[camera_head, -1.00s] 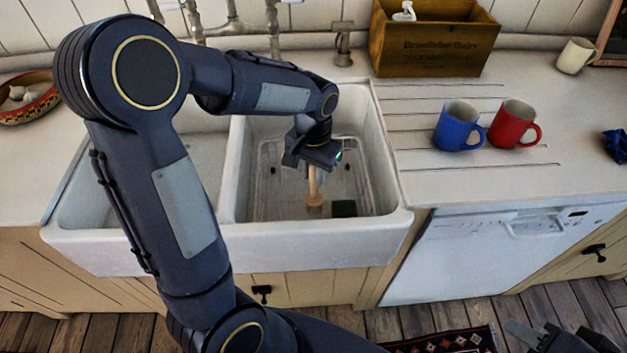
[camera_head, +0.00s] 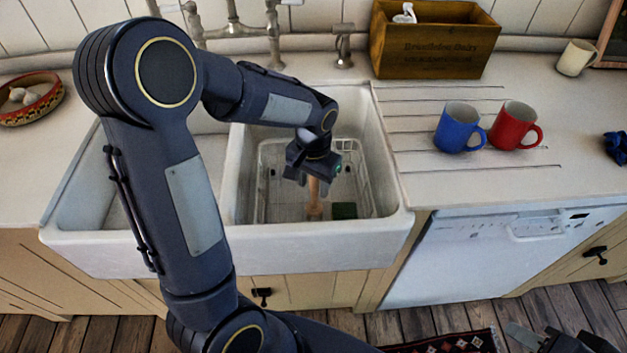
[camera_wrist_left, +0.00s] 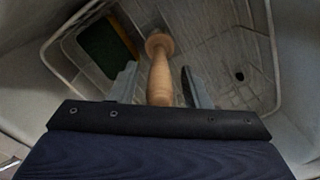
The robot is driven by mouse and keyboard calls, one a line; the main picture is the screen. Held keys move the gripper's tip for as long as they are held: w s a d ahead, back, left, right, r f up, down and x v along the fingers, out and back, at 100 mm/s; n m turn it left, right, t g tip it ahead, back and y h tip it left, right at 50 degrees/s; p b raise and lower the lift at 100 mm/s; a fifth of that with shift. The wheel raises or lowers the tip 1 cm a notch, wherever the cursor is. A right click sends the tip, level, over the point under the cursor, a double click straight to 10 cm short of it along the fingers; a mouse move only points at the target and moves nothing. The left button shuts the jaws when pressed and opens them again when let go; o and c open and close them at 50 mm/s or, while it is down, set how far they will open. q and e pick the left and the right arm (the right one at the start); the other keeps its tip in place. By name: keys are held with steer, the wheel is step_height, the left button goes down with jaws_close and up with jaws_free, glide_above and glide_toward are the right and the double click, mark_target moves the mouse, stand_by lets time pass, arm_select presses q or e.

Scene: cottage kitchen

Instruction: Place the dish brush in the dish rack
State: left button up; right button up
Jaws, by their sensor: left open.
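The dish brush (camera_head: 314,203) has a pale wooden handle with a rounded knob. It is inside the wire dish rack (camera_head: 259,190), which sits in the right-hand sink basin. My left gripper (camera_head: 313,178) is open just above the brush. In the left wrist view the brush (camera_wrist_left: 160,72) runs between the two open fingers, with a gap on each side. The near end of the brush is hidden by my gripper. The rack (camera_wrist_left: 271,45) also shows there around the brush. My right gripper (camera_head: 545,340) is partly in view at the bottom right, apart from these things.
A dark green sponge (camera_head: 344,210) lies beside the brush. The white sink's rim (camera_head: 240,240) surrounds the basins. A blue mug (camera_head: 458,128) and a red mug (camera_head: 514,126) stand on the counter right of the sink. A wooden crate (camera_head: 430,40) and faucet (camera_head: 343,45) are behind.

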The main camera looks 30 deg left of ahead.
arm_select(q)
steer(key=shift+r, duration=0.2)
step_height(320, 180, up, 12)
steer(key=shift+f+p, duration=0.1)
steer(key=shift+p, duration=0.55)
steer(key=s+d+n+t+h, duration=0.1)
steer(key=s+t+h, duration=0.1)
steer(key=s, duration=0.7)
steer(key=s+d+n+t+h, duration=0.1)
steer(key=s+d+t, duration=0.1)
steer(key=s, duration=0.7)
steer(key=shift+n+t+h, duration=0.4)
steer(key=shift+t, duration=0.4)
steer(key=shift+f, duration=0.1)
steer(key=shift+r, duration=0.25)
